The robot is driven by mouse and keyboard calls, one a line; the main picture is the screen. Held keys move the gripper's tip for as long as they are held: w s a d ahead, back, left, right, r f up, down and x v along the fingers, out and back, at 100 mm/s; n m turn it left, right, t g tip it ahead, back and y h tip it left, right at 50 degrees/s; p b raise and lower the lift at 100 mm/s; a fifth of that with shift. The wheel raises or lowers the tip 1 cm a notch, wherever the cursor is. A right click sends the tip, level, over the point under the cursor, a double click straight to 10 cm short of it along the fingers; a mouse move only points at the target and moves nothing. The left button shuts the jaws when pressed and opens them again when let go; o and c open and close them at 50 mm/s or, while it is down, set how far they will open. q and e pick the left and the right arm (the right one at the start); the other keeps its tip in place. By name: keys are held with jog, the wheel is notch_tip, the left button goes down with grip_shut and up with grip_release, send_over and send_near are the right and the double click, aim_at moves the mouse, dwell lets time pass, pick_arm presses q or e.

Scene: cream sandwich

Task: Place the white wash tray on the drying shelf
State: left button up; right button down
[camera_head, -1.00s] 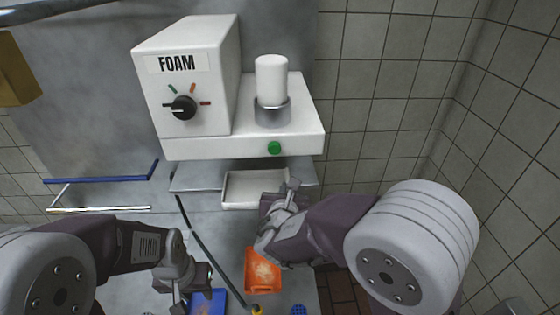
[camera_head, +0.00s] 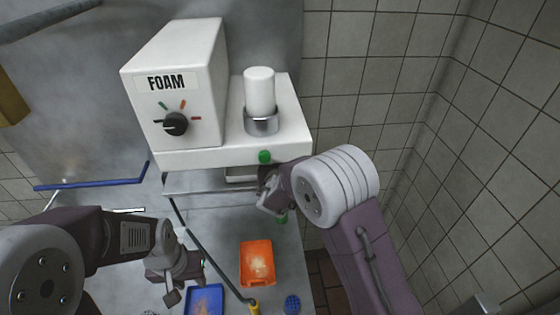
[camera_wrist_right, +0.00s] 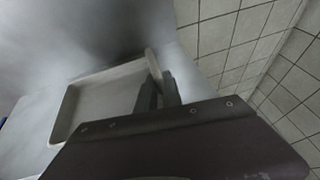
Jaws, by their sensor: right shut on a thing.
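The white wash tray (camera_head: 240,174) is under the foam machine, level with a grey metal shelf (camera_head: 205,186). Only its front part shows in the head view. In the right wrist view the tray (camera_wrist_right: 62,118) is shallow and pale, with a raised rim. My right gripper (camera_head: 266,184) is shut on the tray's right rim; its fingers (camera_wrist_right: 158,90) straddle that wall in the wrist view. I cannot tell whether the tray rests on the shelf. My left gripper (camera_head: 188,290) is open and empty by the blue tray at the lower left.
The white foam machine (camera_head: 175,85) with a nozzle cylinder (camera_head: 260,90) overhangs the shelf. An orange tray (camera_head: 257,262), a blue tray (camera_head: 205,300) and a blue scrubber (camera_head: 292,303) lie below. A blue rail (camera_head: 92,184) is at left; a tiled wall (camera_head: 370,75) at right.

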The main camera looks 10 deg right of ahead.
jog(key=shift+s+r, duration=0.1)
jog(key=shift+s, duration=0.05)
jog(key=shift+s+b, duration=0.15)
jog(key=shift+b, duration=0.15)
jog(key=c, duration=1.5)
grip_release()
jog(key=shift+w+f, duration=0.2)
jog(key=shift+f, duration=0.05)
